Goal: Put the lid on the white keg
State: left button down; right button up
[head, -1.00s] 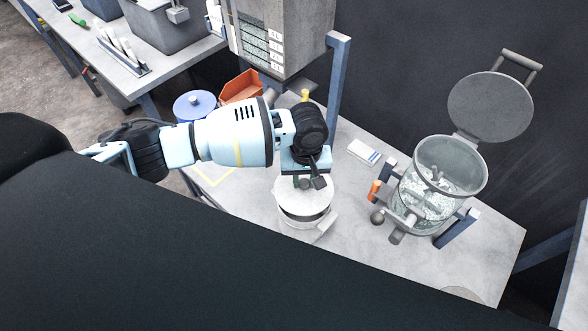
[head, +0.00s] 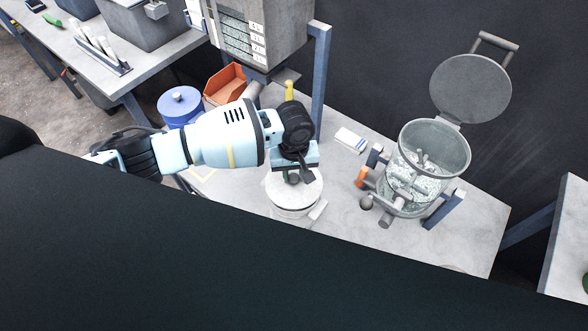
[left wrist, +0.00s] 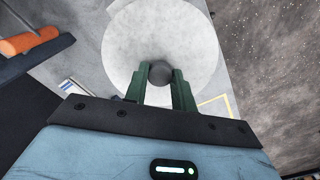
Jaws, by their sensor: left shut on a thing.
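The white keg (head: 287,212) stands on the grey bench, below my left gripper (head: 293,178) in the head view. The round pale lid (head: 309,190) lies level over the keg's mouth, with little or no gap showing; I cannot tell if it is fully seated. In the left wrist view the lid (left wrist: 200,45) fills the top middle, and my left gripper's green fingers (left wrist: 160,85) are shut on its dark round knob (left wrist: 160,72). The lid hides the keg in that view. My right gripper is not in view.
A glass-sided vessel (head: 428,165) with its round cover raised stands on the right of the bench. A blue lidded pot (head: 180,107) and an orange bin (head: 226,84) are behind my left arm. A small white box (head: 350,139) lies between keg and vessel.

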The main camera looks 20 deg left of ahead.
pick_arm(q)
jog(key=shift+f, duration=0.3)
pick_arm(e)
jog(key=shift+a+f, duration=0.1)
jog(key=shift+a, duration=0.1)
pick_arm(q)
jog(key=shift+f, duration=0.85)
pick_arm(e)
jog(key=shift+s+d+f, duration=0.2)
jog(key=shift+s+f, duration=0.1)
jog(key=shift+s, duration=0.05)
pick_arm(q)
jog(key=c, duration=1.4)
grip_release()
jog(key=o, duration=0.3)
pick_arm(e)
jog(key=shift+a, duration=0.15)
pick_arm(q)
notch_tip(320, 180, up, 7)
jog(key=shift+f+p, duration=0.1)
jog(key=shift+p, duration=0.25)
jog(key=shift+r, duration=0.55)
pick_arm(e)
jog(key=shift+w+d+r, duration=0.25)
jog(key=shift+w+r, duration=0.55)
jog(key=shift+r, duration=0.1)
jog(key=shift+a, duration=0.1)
